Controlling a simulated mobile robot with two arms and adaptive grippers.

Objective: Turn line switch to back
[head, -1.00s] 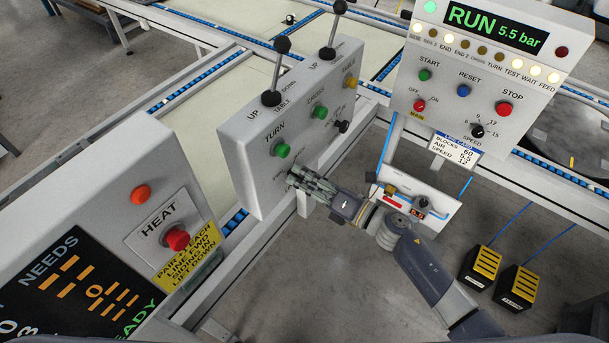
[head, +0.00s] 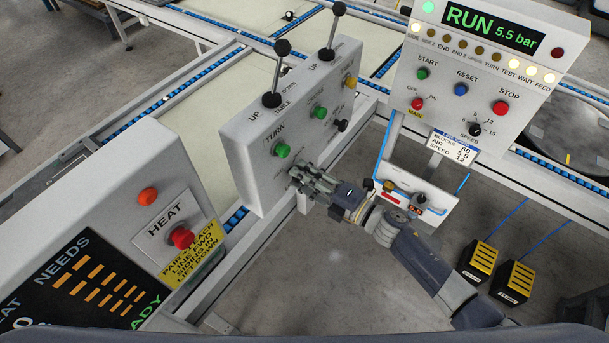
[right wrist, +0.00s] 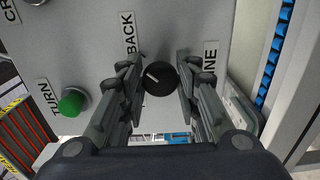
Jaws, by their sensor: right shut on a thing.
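The line switch, a round black knob (right wrist: 160,79) with a white mark, sits on the grey control box (head: 240,165). In the right wrist view its mark points to the upper left. The word BACK (right wrist: 128,33) stands above and left of the knob, and a partly covered label ending in NE (right wrist: 210,58) stands to its right. My right gripper (head: 296,176) is at the box's lower front, its fingers on both sides of the knob and shut on it. In the head view the gripper hides the knob. My left gripper is out of view.
The green TURN button (head: 282,150) is close to the right gripper. Two black-knobbed levers (head: 272,98) rise from the box top. The HEAT panel with its red button (head: 181,238) stands at left, the RUN panel (head: 490,75) at right. A small gauge plate (head: 430,203) lies beyond my right arm.

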